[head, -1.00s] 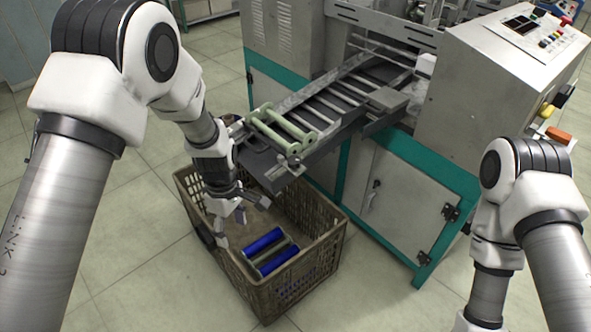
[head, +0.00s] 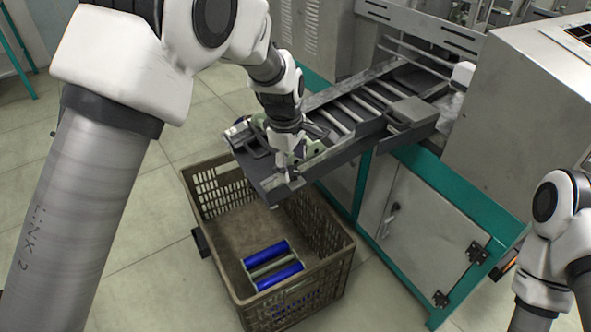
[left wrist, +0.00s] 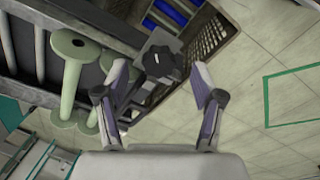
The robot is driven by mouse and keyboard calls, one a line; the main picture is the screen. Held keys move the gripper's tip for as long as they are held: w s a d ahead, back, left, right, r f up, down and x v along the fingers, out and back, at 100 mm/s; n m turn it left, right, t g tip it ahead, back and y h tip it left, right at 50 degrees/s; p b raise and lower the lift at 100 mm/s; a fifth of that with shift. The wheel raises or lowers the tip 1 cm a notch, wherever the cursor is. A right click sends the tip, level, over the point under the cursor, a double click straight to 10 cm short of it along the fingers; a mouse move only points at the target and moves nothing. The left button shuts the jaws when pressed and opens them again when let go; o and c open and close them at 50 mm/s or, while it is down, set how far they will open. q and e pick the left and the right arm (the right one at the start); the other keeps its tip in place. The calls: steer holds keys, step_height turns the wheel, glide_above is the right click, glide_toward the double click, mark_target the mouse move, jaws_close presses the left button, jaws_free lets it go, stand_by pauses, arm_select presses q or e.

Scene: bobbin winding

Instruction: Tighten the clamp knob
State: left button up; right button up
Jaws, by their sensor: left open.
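The clamp knob (left wrist: 170,66) is black and sits on a grey block at the end of the chute, best seen in the left wrist view. My left gripper (left wrist: 160,70) is open, and the knob shows between its two fingers there, with no finger clearly touching it. In the head view, my left gripper (head: 287,172) points down over the chute's near end and hides the knob. A pale green bobbin (left wrist: 70,70) lies beside the knob in the left wrist view. My right arm shows at the right edge of the head view, but its gripper is out of frame.
A brown plastic crate (head: 222,283) stands on the floor below the chute end, with blue rolls (head: 279,277) inside. The chute (head: 345,110) slopes up into the grey and teal machine (head: 385,210).

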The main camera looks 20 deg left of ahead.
mark_target(292, 174)
arm_select(q)
steer(key=shift+w+d+f, duration=0.1)
steer(key=shift+w+f, duration=0.1)
steer(key=shift+f, duration=1)
steer(key=c, duration=1.1)
steer(key=shift+c, duration=0.2)
